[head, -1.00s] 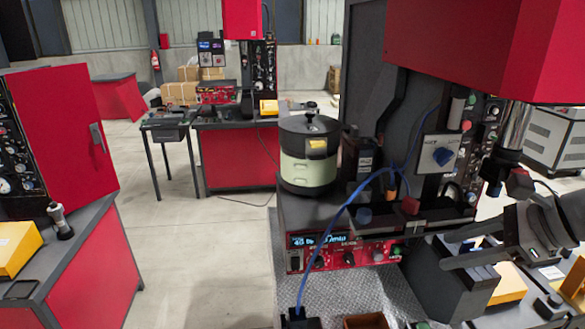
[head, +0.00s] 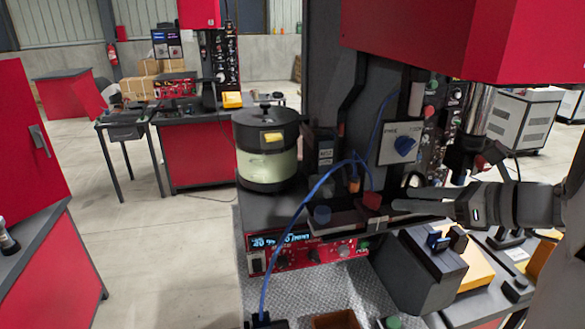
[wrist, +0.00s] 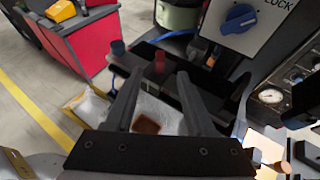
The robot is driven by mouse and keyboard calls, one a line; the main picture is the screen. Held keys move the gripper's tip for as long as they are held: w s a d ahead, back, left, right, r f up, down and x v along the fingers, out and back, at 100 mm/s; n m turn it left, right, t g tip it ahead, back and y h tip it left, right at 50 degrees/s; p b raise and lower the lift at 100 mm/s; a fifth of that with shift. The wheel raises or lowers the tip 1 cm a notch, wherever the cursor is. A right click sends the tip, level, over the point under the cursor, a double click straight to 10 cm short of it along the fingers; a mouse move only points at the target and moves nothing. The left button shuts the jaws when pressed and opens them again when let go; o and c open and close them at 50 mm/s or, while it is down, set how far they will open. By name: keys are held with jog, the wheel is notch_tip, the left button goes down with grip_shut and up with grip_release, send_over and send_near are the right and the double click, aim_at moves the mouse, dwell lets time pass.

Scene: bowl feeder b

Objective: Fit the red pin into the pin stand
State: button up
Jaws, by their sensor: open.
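A blue cable (head: 305,205) loops over the ledge left of the red pin. A lidded round bowl (head: 267,160) stands further left. A panel with a blue knob (head: 405,145) rises behind. A dark slotted block (head: 425,270) and a brown open box (head: 335,320) lie in front.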

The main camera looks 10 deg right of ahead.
aim_at(377, 195)
jog(key=x, duration=0.9)
jog(key=shift+p, duration=0.4)
jog(key=shift+c, duration=0.3)
grip_shut()
